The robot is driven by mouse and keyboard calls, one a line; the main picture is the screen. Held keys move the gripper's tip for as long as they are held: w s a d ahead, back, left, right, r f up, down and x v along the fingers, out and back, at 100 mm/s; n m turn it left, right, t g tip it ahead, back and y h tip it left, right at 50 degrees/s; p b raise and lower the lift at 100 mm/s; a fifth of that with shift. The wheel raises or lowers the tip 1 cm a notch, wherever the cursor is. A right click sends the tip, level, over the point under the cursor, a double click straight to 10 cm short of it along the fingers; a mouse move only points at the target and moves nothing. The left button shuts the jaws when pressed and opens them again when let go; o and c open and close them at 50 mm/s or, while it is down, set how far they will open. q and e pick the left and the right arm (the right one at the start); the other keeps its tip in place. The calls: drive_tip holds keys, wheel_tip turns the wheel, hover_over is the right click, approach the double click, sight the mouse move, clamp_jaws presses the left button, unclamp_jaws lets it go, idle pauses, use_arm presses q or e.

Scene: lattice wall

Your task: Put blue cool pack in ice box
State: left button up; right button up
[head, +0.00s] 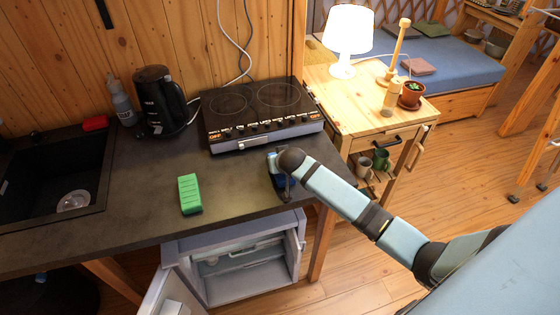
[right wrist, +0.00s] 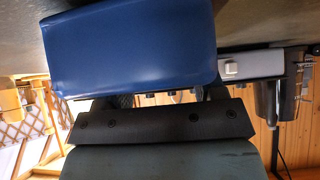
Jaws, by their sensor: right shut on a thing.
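The blue cool pack (right wrist: 130,45) fills the upper part of the right wrist view, between the fingers of my right gripper (right wrist: 166,97). The gripper is shut on it. In the head view my right gripper (head: 281,176) is over the counter's front right part, in front of the cooktop, and my own wrist hides most of it and the pack. I cannot tell whether the pack touches the counter. The grey ice box (head: 248,284) stands open under the counter, its door swung out to the left. My left gripper is not in view.
A green block (head: 189,194) lies on the dark counter (head: 140,215). The cooktop (head: 262,112), black kettle (head: 160,98), bottle (head: 121,102) and sink (head: 55,180) are along the counter. A wooden side table (head: 360,112) with a lamp (head: 348,35) stands to the right.

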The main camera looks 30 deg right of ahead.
drive_tip(key=shift+f, duration=0.1)
drive_tip(key=o, duration=1.1)
